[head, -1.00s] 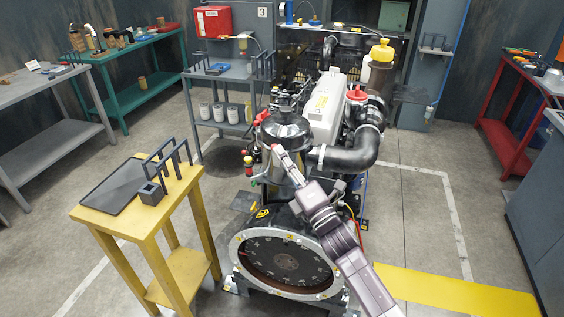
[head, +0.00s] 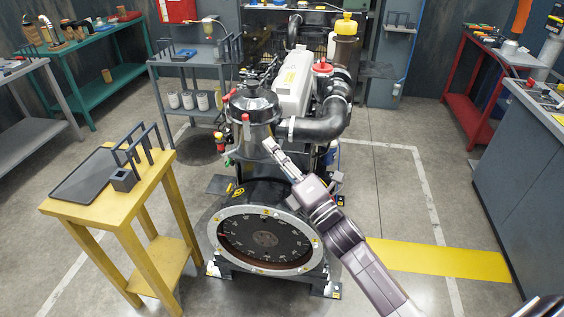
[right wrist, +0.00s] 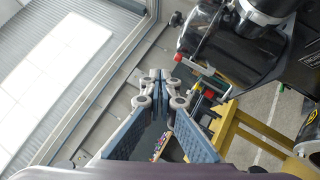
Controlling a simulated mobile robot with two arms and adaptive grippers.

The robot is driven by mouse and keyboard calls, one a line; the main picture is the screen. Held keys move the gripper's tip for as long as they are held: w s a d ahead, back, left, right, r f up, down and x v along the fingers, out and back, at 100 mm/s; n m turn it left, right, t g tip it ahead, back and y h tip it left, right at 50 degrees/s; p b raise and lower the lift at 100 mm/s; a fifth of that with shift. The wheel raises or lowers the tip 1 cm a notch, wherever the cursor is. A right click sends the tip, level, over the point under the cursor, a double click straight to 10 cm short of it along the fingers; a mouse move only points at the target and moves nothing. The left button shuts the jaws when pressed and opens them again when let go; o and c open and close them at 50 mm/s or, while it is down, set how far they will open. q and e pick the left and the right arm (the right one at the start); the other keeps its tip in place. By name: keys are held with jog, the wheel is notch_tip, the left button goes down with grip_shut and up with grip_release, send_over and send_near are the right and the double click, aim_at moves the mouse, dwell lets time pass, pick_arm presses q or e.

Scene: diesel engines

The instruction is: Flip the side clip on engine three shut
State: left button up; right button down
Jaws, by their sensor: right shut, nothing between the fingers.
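The engine (head: 292,95) stands in the middle of the head view, with a black-topped metal canister (head: 253,105) on its near side. A red-tipped lever (head: 229,95) sticks out at the canister's left side; I cannot tell for sure whether it is the side clip. My right gripper (head: 268,143) is shut and empty, in front of the canister's lower right; I cannot tell if it touches. In the right wrist view its fingertips (right wrist: 160,77) meet, and red-ended parts (right wrist: 196,66) lie to the right, apart from them. My left gripper is out of view.
A yellow stand (head: 125,210) with a black tray (head: 85,178) and a dark rack is left of the engine. The round flywheel face (head: 265,238) is at the engine's front. A blue-grey workbench (head: 520,170) is at right.

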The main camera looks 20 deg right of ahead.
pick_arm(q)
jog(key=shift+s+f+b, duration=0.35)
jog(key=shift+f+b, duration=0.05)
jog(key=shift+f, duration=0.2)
pick_arm(e)
jog(key=s, duration=0.4)
jog(key=shift+s+d, duration=0.2)
jog(key=shift+d, duration=0.1)
